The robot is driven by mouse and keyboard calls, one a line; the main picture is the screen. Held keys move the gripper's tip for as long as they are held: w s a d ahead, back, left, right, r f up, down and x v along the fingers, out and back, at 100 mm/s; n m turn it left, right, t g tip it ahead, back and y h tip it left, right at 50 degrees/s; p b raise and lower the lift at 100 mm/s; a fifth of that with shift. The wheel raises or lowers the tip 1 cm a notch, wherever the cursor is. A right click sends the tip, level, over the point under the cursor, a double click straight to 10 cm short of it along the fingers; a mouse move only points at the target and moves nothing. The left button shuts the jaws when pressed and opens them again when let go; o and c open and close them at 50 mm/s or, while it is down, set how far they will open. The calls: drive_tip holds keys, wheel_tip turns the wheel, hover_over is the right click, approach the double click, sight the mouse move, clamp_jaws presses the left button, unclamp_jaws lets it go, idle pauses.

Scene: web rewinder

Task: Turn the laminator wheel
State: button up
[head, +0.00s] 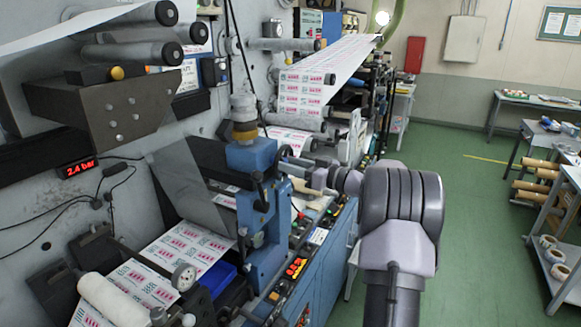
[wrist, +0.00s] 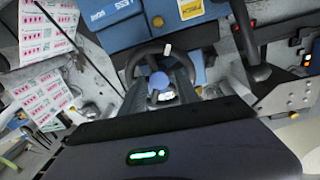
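The laminator wheel (wrist: 132,68) is a dark ring with a blue knob (wrist: 158,81) in front of it, below a blue housing in the wrist view. In the head view the blue laminator unit (head: 256,158) stands left of my arm, and its wheel is largely hidden there. My gripper (head: 296,166) points left toward the laminator unit in the head view. In the wrist view my dark gripper body with a green light fills the bottom, facing the wheel. Its fingertips are hard to make out, and I cannot tell whether they touch the wheel.
Printed label web (head: 190,246) runs beneath the laminator, near a white roll (head: 114,300). A panel of coloured buttons (head: 296,268) lies on the machine's front ledge. Green floor (head: 470,215) is open at right, up to a grey rack (head: 561,225) with rolls.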

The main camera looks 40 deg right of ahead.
clamp_jaws()
drive_tip(key=shift+n, duration=0.3)
drive_tip(key=shift+w+d+f+n+g+y+b, duration=0.1)
drive_tip(key=shift+n+y+b, duration=0.45)
drive_tip(key=shift+n+b, duration=3.1)
drive_tip(key=shift+s+d+r+n+g+y+b, duration=0.1)
drive_tip(key=shift+n+y+b, duration=0.65)
drive_tip(key=shift+n, duration=5.55)
drive_tip(key=shift+w+d+f+n+g+y+b, duration=0.1)
drive_tip(key=shift+n+y+b, duration=0.2)
drive_tip(key=shift+n+b, duration=3.45)
drive_tip(key=n+p, duration=0.2)
drive_tip(key=shift+n, duration=0.4)
